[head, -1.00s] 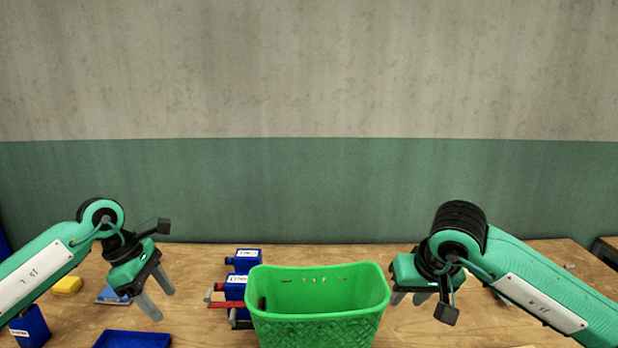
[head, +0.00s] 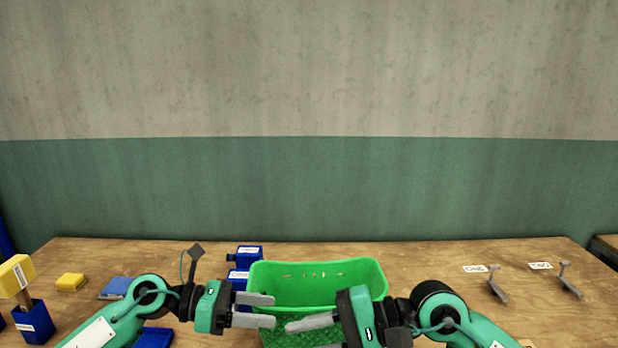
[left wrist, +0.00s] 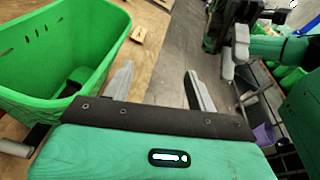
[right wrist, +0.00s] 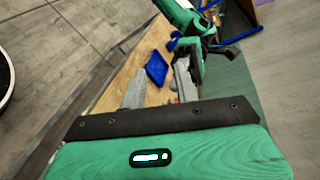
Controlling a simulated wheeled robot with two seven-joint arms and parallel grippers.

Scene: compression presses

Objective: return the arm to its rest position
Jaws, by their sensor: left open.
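My left gripper (head: 272,310) is in front of the green basket (head: 318,265) in the head view. Its fingers point right and are apart with nothing between them; the left wrist view (left wrist: 160,70) shows the same gap. My right gripper (head: 304,335) is opposite it, low in front of the basket, fingers pointing left. In the right wrist view (right wrist: 160,72) its fingers are apart and empty. The two grippers face each other with a small gap between them. The grippers hide part of the basket's front. A dark item lies in the basket (left wrist: 45,105) in the left wrist view.
Blue boxes (head: 247,254) stand left of the basket. A yellow block (head: 71,282), a blue piece (head: 116,287) and a blue holder with a yellow-topped item (head: 17,275) are at the left. Two grey levers (head: 496,284) (head: 570,280) stand at the right.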

